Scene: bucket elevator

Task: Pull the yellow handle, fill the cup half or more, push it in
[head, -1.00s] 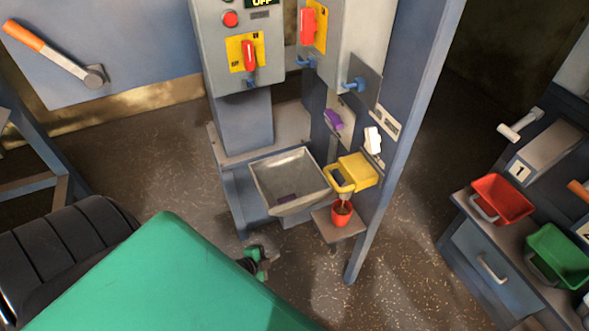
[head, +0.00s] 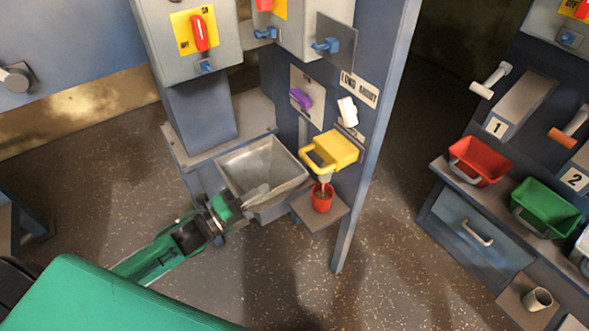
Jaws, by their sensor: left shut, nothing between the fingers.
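The yellow handle (head: 336,151) sticks out from the blue-grey post of the machine, its loop toward the left. Directly below its spout, the red cup (head: 322,198) stands upright on a small grey shelf (head: 337,211). A thin stream seems to run from the spout into the cup, and brownish material shows inside; the exact level is hard to tell. My left gripper (head: 262,192) is shut and empty, in front of the metal hopper, left of the cup and apart from both cup and handle. My right gripper is not in view.
A grey metal hopper (head: 262,172) stands left of the cup. A purple knob (head: 301,98) and a white switch (head: 347,111) sit above the handle. At right, red (head: 480,161) and green (head: 545,207) bins rest on a cabinet. Floor in front is clear.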

